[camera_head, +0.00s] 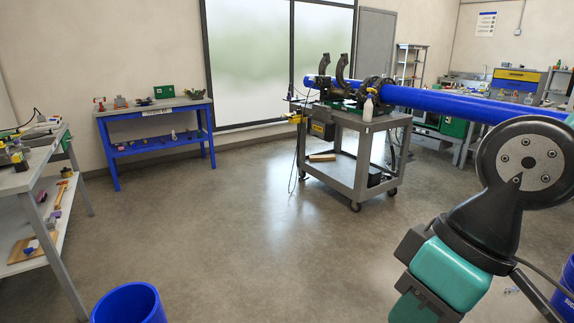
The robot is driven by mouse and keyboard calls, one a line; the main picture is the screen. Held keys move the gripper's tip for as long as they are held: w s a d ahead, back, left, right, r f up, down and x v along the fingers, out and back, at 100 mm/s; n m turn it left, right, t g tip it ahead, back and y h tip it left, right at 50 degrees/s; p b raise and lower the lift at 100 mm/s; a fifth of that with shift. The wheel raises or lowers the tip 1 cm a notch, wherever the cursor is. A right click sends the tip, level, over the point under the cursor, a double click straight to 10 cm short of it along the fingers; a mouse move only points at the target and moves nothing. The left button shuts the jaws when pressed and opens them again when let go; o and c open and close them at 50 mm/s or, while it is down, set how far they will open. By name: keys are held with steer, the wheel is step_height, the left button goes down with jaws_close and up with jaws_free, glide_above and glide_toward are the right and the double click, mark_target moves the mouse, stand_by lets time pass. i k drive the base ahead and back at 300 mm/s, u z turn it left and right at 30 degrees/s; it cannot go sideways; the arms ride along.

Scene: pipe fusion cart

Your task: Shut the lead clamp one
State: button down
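The pipe fusion machine stands on a grey cart (345,172) in the middle distance. A long blue pipe (450,101) lies through its dark clamps and runs off to the right. Two curved black clamp arms stand raised and open on the left part of the machine, the left one (324,65) and the right one (342,72). More clamp parts (374,86) to their right sit around the pipe and look shut. I cannot tell which clamp is lead clamp one. My arm shows at the lower right, well apart from the cart; my gripper's fingers are not in view.
A blue bench (156,111) stands against the back wall. A grey workbench (30,180) is at the left. A blue bin (130,303) stands at the bottom left. The floor (230,220) before the cart is clear. Shelves and cabinets line the right back.

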mark_target(343, 62)
steer(key=z, duration=0.15)
steer(key=i, duration=4.75)
steer(key=u, duration=0.15)
steer(key=i, duration=1.3)
steer(key=u, duration=0.2)
